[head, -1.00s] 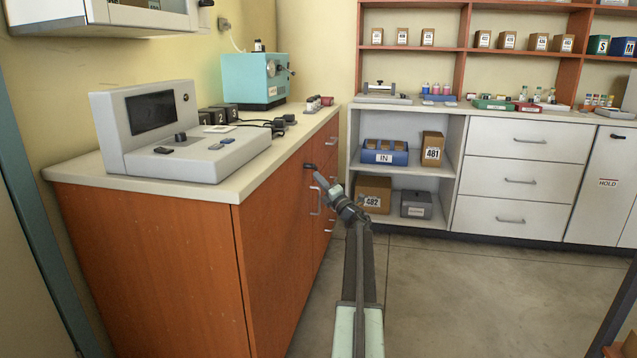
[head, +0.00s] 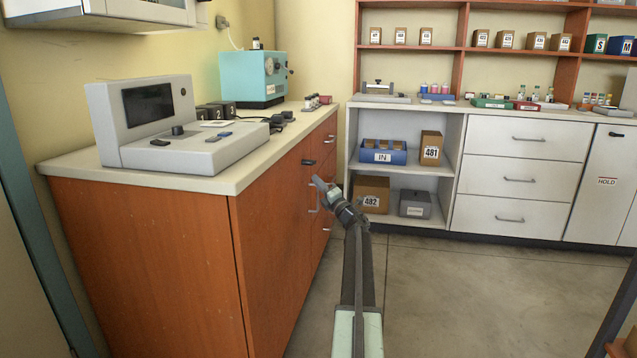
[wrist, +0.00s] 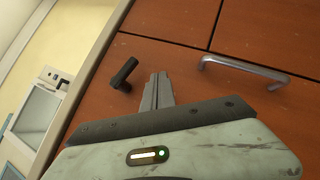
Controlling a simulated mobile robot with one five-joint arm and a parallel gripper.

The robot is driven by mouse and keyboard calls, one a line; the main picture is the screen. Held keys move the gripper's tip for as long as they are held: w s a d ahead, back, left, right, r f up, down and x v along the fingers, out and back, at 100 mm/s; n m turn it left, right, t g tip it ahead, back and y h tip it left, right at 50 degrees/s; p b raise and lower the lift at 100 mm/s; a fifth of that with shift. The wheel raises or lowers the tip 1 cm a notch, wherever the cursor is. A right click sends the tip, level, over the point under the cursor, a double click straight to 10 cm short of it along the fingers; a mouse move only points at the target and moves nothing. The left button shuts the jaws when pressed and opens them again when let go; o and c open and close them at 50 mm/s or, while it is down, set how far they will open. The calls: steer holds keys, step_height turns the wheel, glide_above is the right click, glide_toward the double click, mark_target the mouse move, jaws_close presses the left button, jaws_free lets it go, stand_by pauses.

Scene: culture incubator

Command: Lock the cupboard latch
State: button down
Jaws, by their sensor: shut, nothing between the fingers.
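The latch is a short black bar on the orange-brown cupboard front (head: 276,245), just below the countertop edge. In the head view the latch (head: 308,162) looks roughly level. In the wrist view the latch (wrist: 124,73) is a slanted bar beside a panel seam, not far from parallel to the counter edge. My gripper (head: 316,181) is just below the latch and slightly to its right in the head view. In the wrist view my gripper (wrist: 159,78) has its fingers together and empty, pointing at the panel beside the latch, with a visible gap between them.
A silver bar handle (wrist: 245,68) is to the right in the wrist view. A grey instrument (head: 180,140) and a teal device (head: 252,80) stand on the countertop (head: 215,184). Open shelves (head: 405,171) stand at the back.

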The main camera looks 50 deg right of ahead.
steer(key=s+d+f+b, duration=0.1)
steer(key=s+f+b, duration=0.4)
steer(key=s+f, duration=0.2)
steer(key=shift+s+d+f+b, duration=0.15)
steer(key=shift+s+d+b, duration=0.1)
steer(key=shift+b, duration=0.15)
